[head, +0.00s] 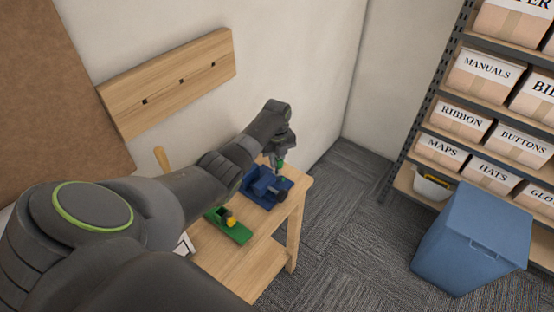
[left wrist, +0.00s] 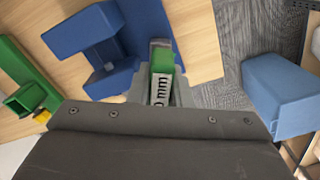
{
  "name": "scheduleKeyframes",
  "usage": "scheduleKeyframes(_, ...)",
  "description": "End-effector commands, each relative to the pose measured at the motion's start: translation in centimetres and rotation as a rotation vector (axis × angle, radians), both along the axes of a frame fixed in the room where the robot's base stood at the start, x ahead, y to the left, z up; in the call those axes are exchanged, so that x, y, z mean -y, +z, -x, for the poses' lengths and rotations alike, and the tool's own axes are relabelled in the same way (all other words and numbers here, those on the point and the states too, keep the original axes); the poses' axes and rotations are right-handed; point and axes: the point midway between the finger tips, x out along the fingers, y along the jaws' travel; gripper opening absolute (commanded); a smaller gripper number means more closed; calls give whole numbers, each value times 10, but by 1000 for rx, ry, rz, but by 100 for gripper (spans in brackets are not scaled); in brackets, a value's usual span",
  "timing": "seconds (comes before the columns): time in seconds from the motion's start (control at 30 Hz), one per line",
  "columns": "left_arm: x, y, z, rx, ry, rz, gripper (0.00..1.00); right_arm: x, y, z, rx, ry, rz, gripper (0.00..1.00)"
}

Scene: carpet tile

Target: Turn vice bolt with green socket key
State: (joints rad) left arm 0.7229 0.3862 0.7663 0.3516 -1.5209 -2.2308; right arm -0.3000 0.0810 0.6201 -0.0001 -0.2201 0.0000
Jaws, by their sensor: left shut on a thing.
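A blue vice (head: 264,184) stands on the small wooden table near its right end. It also shows in the left wrist view (left wrist: 85,38), left of my fingers. My left gripper (head: 281,160) is over the vice, pointing down, and is shut on the green socket key (head: 281,164). In the left wrist view the key (left wrist: 162,62) shows as a green block with pale lettered sides between the fingers (left wrist: 160,88). The key's lower end and the vice bolt are hidden, so I cannot tell whether they touch. My right gripper is not in view.
A green holder (head: 228,226) with a yellow part sits on the wooden table (head: 262,262). A wooden rail (head: 170,82) is on the wall. A blue bin (head: 470,240) stands on the carpet by shelves of labelled boxes (head: 486,72). Carpet between table and bin is clear.

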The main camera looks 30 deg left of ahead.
Motion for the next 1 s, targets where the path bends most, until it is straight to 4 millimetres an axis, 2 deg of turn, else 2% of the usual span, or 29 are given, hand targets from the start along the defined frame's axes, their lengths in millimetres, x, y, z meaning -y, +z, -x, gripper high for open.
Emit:
scheduleKeyframes(0.3,-1,0,0,2,-366,-1,0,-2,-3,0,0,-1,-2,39)
scheduleKeyframes(0.5,-1,1,0,2,-548,-1,0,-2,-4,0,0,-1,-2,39)
scheduleKeyframes(0.7,-1,1,0,2,-639,-1,0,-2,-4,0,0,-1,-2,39)
scheduleKeyframes(1.0,-1,1,0,2,-652,-1,0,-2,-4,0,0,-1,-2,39)
